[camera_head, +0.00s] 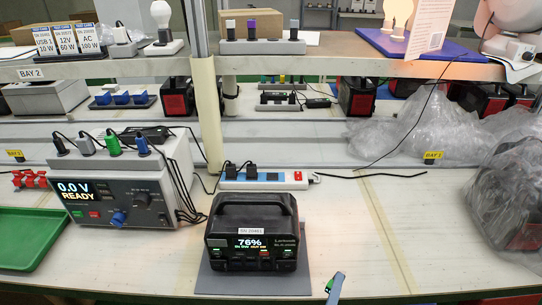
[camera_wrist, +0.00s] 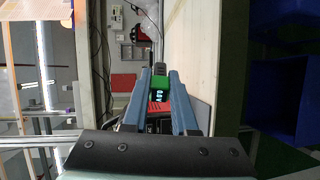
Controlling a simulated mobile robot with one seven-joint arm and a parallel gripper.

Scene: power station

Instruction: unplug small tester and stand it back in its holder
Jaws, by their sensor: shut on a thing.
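My gripper (camera_wrist: 160,74) is shut on the small tester (camera_wrist: 160,87), a green piece with a small lit display, between its two blue fingers. In the head view a blue part of my gripper (camera_head: 335,287) shows at the front edge of the bench, right of the power station (camera_head: 252,232). The power station is black, stands on a grey mat and reads 76%. I cannot tell whether the tester touches a socket. A grey holder strip (camera_head: 262,45) with several upright pieces stands on the upper shelf; I cannot tell which holder is the tester's.
A READY bench unit (camera_head: 120,205) with cables stands left, beside a green tray (camera_head: 28,236). A white power strip (camera_head: 264,180) lies behind the power station. Bagged units (camera_head: 511,200) stand at the right. The bench right of the power station is mostly clear.

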